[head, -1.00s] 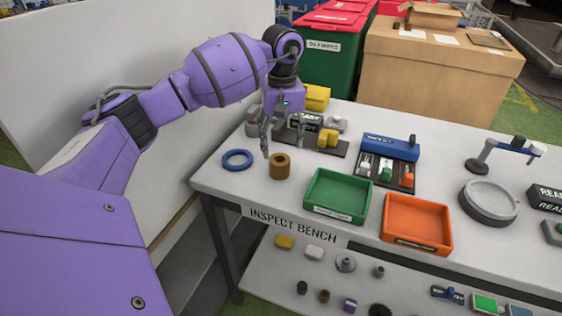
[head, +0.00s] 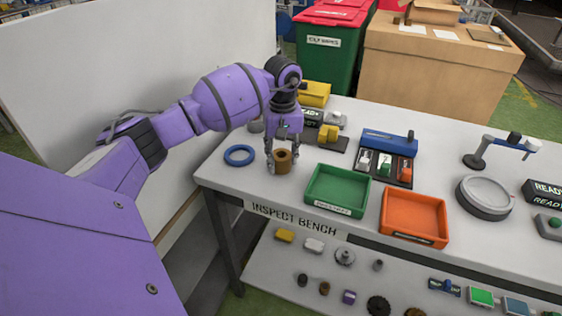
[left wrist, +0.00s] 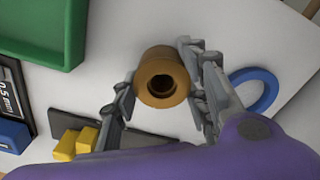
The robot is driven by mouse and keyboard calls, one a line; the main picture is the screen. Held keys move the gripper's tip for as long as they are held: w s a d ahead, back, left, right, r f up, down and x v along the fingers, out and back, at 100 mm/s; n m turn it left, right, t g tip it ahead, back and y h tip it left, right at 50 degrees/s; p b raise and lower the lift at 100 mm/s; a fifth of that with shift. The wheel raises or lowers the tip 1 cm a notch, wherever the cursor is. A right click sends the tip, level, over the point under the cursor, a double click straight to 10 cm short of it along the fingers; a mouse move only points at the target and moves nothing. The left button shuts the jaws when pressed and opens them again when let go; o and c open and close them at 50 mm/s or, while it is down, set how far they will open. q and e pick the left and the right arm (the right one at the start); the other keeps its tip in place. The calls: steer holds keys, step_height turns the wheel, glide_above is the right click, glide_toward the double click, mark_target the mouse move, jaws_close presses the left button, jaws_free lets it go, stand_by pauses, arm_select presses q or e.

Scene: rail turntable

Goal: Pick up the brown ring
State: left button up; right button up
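The brown ring (head: 283,166), a thick upright cylinder with a central hole, stands on the bench between the blue ring and the green tray. It also shows in the left wrist view (left wrist: 161,80), seen from above with its dark hole. My left gripper (head: 283,168) is lowered over it, with one finger on each side. In the left wrist view the fingers (left wrist: 160,85) are open around the ring and very close to its sides; firm contact on both sides does not show. My right gripper is not in view.
A blue ring (head: 239,155) lies flat to the left. A green tray (head: 337,208) stands close on the right, with an orange tray (head: 414,237) beyond it. Yellow blocks on a dark plate (head: 338,142) are behind. The bench's front edge is near.

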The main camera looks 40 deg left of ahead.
arm_select(q)
jaws_close()
steer(key=shift+w, duration=0.1)
steer(key=shift+r, duration=0.15)
